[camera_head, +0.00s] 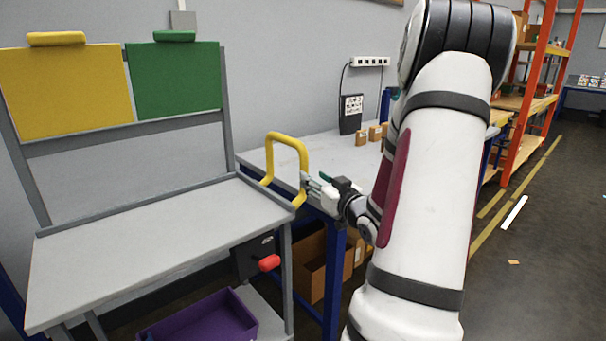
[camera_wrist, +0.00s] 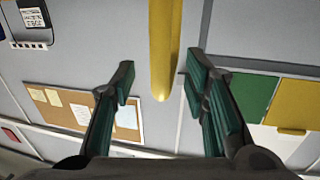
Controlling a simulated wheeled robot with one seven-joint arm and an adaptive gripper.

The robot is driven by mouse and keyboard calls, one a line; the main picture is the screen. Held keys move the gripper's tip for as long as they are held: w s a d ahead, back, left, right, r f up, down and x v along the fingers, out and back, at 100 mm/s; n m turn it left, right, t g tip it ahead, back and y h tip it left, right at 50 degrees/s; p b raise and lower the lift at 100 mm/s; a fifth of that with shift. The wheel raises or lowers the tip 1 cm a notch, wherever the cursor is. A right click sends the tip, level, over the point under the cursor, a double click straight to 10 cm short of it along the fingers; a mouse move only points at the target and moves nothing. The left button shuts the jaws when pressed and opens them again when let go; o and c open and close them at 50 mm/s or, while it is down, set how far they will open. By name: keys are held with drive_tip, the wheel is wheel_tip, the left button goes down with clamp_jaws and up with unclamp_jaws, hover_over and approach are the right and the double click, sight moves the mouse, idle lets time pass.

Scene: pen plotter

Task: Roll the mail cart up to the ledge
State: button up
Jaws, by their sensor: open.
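The mail cart has a grey top (camera_head: 160,235), grey posts and a yellow loop handle (camera_head: 287,138) at its right end. Yellow (camera_head: 65,90) and green (camera_head: 175,80) panels hang on its back frame. A red knob (camera_head: 269,263) on a dark box sits below the top. My gripper (camera_head: 312,185) is open, close to the right side of the handle. In the wrist view, the yellow handle (camera_wrist: 163,45) comes down between the lines of my two spread fingers (camera_wrist: 158,85). I see no finger clearly touching it. I cannot tell which edge is the ledge.
A grey table (camera_head: 330,152) with blue legs stands just behind and right of the cart, bearing small boxes (camera_head: 375,133). A purple bin (camera_head: 205,318) sits low on the cart. Orange shelving (camera_head: 530,100) stands at the back right. Open floor (camera_head: 540,240) lies right of my arm.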

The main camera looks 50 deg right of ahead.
drive_tip(key=x, duration=0.6)
drive_tip(key=shift+w+d+b, duration=0.15)
drive_tip(key=shift+w+b, duration=0.2)
clamp_jaws()
